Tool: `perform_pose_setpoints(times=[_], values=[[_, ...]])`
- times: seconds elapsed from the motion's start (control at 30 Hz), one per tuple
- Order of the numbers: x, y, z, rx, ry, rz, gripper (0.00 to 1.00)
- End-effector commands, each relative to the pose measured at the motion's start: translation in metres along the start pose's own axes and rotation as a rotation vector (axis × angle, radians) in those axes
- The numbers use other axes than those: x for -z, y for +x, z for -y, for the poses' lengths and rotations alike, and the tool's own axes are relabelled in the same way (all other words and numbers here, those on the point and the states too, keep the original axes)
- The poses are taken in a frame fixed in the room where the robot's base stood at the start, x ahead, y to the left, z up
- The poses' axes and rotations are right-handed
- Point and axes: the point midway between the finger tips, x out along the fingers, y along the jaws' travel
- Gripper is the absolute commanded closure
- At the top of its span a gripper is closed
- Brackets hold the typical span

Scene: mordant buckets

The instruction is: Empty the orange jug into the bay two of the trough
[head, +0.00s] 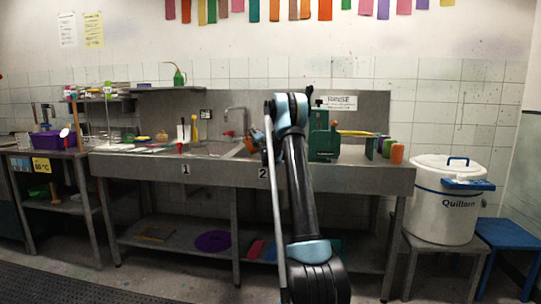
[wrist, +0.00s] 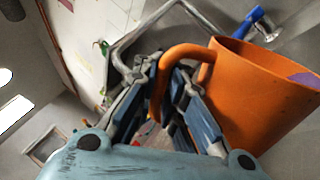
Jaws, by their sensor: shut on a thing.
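The orange jug (wrist: 252,95) fills the right of the wrist view. Its curved handle (wrist: 185,52) passes between the fingers of my gripper (wrist: 163,85), which is shut on it. A purple patch shows at the jug's right edge. In the head view my arm hides most of the gripper and jug. The grey trough (head: 225,171) runs along the wall, with a 1 plate at its left and a 2 plate (head: 262,173) beside my arm. The inside of bay two is largely hidden.
A tap (head: 236,112) rises behind the trough. A green device (head: 324,135) and several coloured containers (head: 390,150) stand right of my arm. A white Quillarn bucket (head: 447,205) stands farther right. A purple bin (head: 47,140) is at the left.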

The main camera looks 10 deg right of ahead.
Motion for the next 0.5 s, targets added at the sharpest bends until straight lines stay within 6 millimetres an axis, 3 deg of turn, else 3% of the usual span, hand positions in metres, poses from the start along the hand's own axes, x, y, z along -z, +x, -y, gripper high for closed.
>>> perform_pose_setpoints(times=[0.5], values=[[-0.0049, 0.0004, -0.0019, -0.005, 0.03, 0.012, 1.0]])
